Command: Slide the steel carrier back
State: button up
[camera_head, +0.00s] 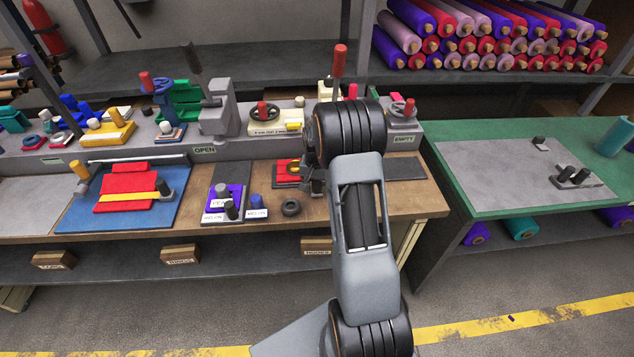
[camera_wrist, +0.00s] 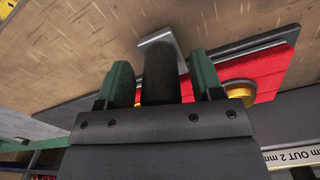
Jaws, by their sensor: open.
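In the wrist view, a steel carrier (camera_wrist: 166,44) shows as a bent grey metal piece beside a dark board, with an upright black grip (camera_wrist: 160,80). My gripper (camera_wrist: 162,82) is open, and its two green fingers stand on either side of the black grip. I cannot tell whether they touch it. A red piece (camera_wrist: 262,70) lies on the dark board to the right, with yellow round parts partly hidden behind a finger. In the head view, my gripper (camera_head: 313,186) is at the right end of the red piece (camera_head: 286,170); the carrier there is mostly hidden.
A grey machine row with red-handled levers (camera_head: 339,62) runs behind. A dark plate (camera_head: 405,168) lies right of my arm.

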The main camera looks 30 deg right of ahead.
jog(key=shift+c, duration=0.3)
grip_shut()
dwell(0.4)
